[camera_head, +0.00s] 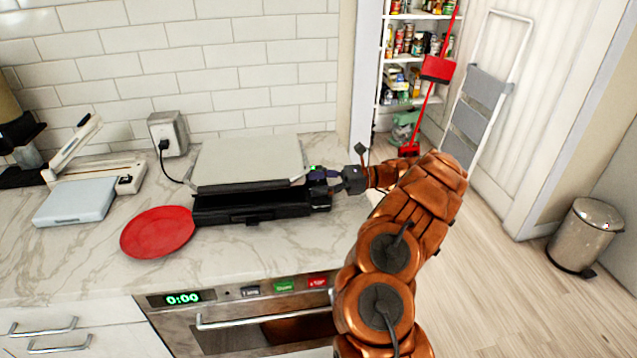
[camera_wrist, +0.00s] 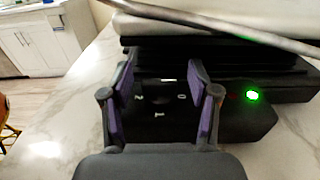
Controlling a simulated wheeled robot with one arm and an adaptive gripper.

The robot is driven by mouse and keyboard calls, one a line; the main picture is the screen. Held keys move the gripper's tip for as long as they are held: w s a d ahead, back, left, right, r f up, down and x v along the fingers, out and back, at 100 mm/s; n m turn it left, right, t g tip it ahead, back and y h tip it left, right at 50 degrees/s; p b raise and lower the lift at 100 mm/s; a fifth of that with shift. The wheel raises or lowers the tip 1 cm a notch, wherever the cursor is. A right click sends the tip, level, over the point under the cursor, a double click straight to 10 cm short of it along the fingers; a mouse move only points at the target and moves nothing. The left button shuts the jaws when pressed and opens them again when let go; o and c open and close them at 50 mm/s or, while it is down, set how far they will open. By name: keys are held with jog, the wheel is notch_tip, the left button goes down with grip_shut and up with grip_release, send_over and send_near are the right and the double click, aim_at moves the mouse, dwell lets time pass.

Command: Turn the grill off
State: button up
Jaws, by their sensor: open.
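The grill (camera_head: 255,175) stands on the marble counter, with a light grey lid above a black base. Its power cord runs to a wall outlet. In the wrist view, the grill's black side (camera_wrist: 240,118) carries a dial with white marks 0, 1 and 2, and a green light (camera_wrist: 252,96) is lit. My gripper (camera_head: 318,178) is at the right end of the grill. In the wrist view my gripper (camera_wrist: 162,100) is open, its two purple-padded fingers on either side of the dial area. Whether they touch the dial I cannot tell.
A red plate (camera_head: 158,232) lies left of the grill, close to its base. A pale blue-grey scale-like box (camera_head: 75,203) and a white slicer-like device stand further left. The oven (camera_head: 255,320) is below the counter. Open floor lies to the right.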

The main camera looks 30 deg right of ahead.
jog(key=shift+m+t+h, duration=0.3)
jog(key=shift+m+t, duration=0.1)
jog(key=shift+t, duration=0.1)
jog(key=shift+m+t+h+b, duration=0.4)
jog(key=shift+m+t, duration=0.2)
jog(key=shift+t, duration=0.2)
jog(key=shift+m+t+h+b, duration=0.3)
jog(key=shift+m+t+h, duration=0.2)
jog(key=shift+t, duration=0.2)
jog(key=shift+m+t+h+b, duration=0.85)
jog(key=shift+m+t+h, duration=0.25)
jog(key=shift+t+h, duration=0.1)
jog(key=shift+m+t+h+b, duration=0.45)
jog(key=shift+m+t+h, duration=0.05)
jog(key=shift+h, duration=0.1)
